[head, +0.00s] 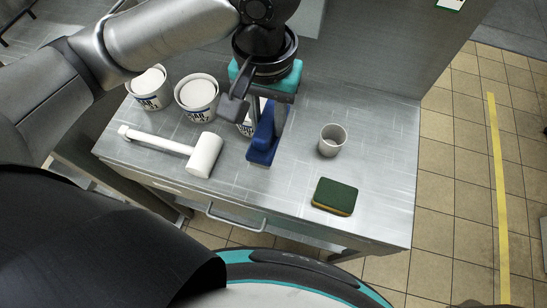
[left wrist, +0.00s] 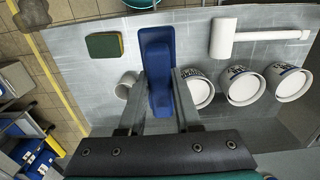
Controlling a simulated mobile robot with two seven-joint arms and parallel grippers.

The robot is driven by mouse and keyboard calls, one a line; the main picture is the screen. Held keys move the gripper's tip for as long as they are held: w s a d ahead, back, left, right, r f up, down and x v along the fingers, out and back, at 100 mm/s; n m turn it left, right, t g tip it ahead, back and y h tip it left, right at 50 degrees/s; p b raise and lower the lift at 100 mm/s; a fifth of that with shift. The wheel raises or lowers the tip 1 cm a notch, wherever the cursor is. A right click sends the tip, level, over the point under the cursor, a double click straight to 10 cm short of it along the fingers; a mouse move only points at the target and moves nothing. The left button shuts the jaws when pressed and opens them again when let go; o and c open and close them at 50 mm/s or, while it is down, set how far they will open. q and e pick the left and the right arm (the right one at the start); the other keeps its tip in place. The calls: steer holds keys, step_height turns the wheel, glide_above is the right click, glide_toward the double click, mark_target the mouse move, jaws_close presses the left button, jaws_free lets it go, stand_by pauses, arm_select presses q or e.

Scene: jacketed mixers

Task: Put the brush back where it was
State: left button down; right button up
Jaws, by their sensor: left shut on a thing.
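The blue brush (head: 263,140) is upright in the head view, its lower end at or just above the metal table (head: 285,190); I cannot tell if it touches. My left gripper (head: 266,108) comes down from above and is shut on the brush. In the left wrist view the brush (left wrist: 157,60) sits between the two fingers of the left gripper (left wrist: 160,98). My right gripper is not in view.
A white mallet (head: 205,155) lies left of the brush. White labelled tubs (head: 197,93) stand behind it. A grey cup (head: 332,140) and a green-yellow sponge (head: 335,196) are to the right. Table space between brush and sponge is clear.

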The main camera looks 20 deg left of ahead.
arm_select(q)
steer(key=f+b, duration=0.2)
steer(key=f, duration=0.7)
steer(key=f+b, duration=0.3)
steer(key=f, duration=0.7)
steer(key=shift+s+f, duration=0.2)
steer(key=shift+f, duration=0.05)
steer(key=c, duration=0.6)
jaws_free()
steer(key=shift+f, duration=0.1)
step_height(320, 180, up, 12)
steer(key=p, duration=0.3)
steer(key=shift+r, duration=0.2)
